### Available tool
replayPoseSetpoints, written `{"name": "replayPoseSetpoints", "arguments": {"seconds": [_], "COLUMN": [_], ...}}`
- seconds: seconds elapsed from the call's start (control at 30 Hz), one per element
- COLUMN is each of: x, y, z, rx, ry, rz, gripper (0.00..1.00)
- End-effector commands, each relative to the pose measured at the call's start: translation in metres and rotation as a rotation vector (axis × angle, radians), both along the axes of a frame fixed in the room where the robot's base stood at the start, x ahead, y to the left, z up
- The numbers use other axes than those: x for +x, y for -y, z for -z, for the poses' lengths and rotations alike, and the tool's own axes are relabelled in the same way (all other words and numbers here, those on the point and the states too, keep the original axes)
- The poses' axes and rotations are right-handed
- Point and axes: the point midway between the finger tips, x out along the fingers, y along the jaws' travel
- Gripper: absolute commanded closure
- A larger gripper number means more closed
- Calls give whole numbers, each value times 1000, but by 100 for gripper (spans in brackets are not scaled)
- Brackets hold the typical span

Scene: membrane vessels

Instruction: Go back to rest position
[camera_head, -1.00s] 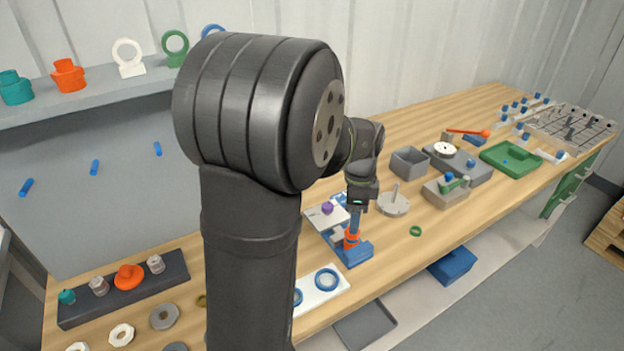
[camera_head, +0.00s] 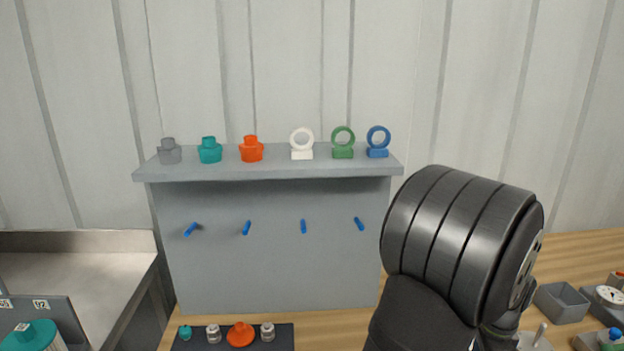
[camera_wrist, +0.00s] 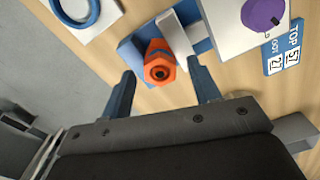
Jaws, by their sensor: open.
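My gripper (camera_wrist: 163,97) shows in the wrist view with its two blue fingers spread apart and nothing between them. Beyond the fingertips an orange hexagonal fitting (camera_wrist: 159,68) sits against a blue and white stand (camera_wrist: 176,35); a gap shows between it and each finger. I cannot tell how far below the fingers it is. In the head view my arm fills the lower right, and the gripper is out of the picture.
In the wrist view, a purple knob (camera_wrist: 263,14) and a blue ring (camera_wrist: 88,8) are near the fitting. In the head view, a shelf (camera_head: 270,168) holds several fittings and rings above blue pegs. A dark rack (camera_head: 285,338) stands below. A grey bin (camera_head: 561,302) is at right.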

Motion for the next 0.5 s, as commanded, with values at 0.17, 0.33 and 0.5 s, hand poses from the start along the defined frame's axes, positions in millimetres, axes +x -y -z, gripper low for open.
{"name": "replayPoseSetpoints", "arguments": {"seconds": [0.17,0.33,0.5], "x": [0,0,0], "y": [0,0,0], "z": [0,-1,-1], "rx": [0,0,0], "ry": [0,0,0], "rz": [-141,-252,-318], "gripper": [44,44,44]}}
